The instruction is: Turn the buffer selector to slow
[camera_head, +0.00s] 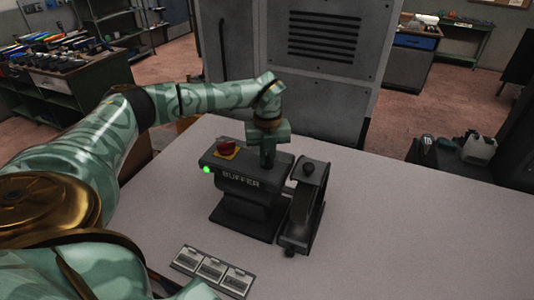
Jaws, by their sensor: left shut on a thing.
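The buffer machine (247,191) stands on the pale table, a dark box labelled BUFFER on a flat foot. My left gripper (267,162) points straight down at the right part of its top face. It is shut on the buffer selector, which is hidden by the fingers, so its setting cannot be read. A red button (227,147) on a yellow plate sits on the top left of the box. A green light (206,169) glows at its left end. My right gripper is not in view.
A dark wheel housing (304,205) with a black knob (308,168) adjoins the machine's right side. Several labelled cards (211,269) lie on a strip at the table's front. A grey cabinet (318,75) stands behind.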

